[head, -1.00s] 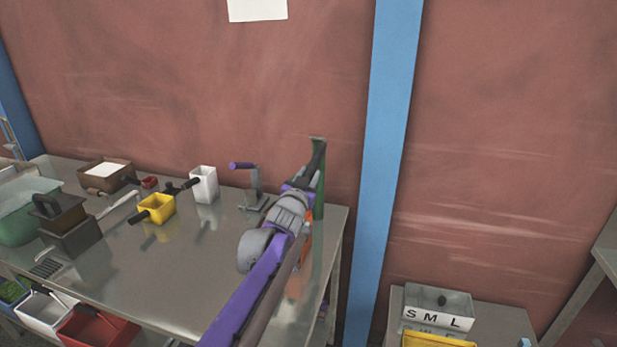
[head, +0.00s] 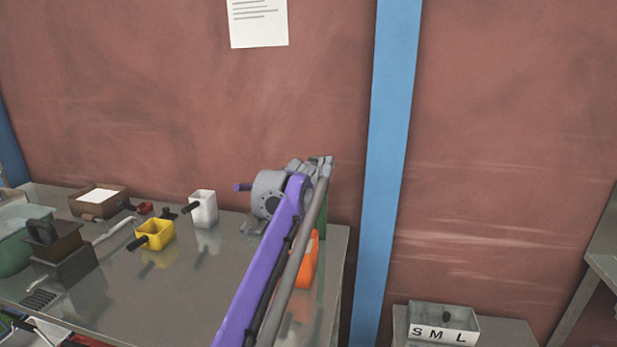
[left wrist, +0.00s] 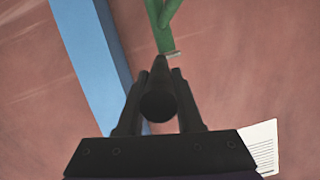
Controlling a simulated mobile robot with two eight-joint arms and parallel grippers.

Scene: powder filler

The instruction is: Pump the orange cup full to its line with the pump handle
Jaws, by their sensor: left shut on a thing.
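The orange cup (head: 310,270) stands at the right end of the bench, partly covered by my left arm. Its inside and fill line cannot be seen. The green pump (head: 323,222) is behind the arm, mostly hidden; part of it also shows at the top of the left wrist view (left wrist: 165,30). My left gripper (head: 325,166) is above the pump. In the left wrist view its fingers are shut around the dark round pump handle (left wrist: 158,103). My right gripper is not in view.
A white scoop (head: 205,208), a yellow scoop (head: 157,235) and a brown box (head: 97,201) stand further left. A blue post (head: 390,170) rises right of the bench.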

